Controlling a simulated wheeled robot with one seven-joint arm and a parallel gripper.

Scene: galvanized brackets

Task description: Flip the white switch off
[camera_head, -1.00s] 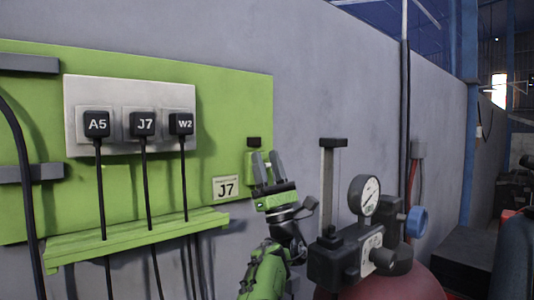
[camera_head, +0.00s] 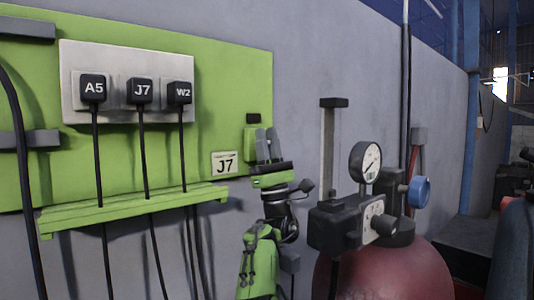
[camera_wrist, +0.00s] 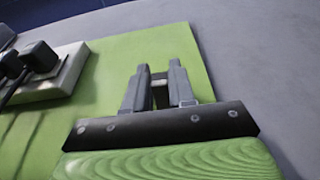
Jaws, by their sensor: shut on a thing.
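No white switch shows clearly in either view. A small green fitting (camera_head: 249,142) with a black block (camera_head: 253,118) on top sits at the right edge of the green panel (camera_head: 225,85). Most of that piece is hidden by the fingers.
A plate (camera_head: 68,112) on the panel bears plugs A5 (camera_head: 93,89), J7 (camera_head: 139,91) and W2 (camera_head: 179,93) with hanging cables. A green ledge (camera_head: 130,210) runs below. A gauge (camera_head: 370,162) and valve assembly on a red tank (camera_head: 400,265) stand close right of my arm.

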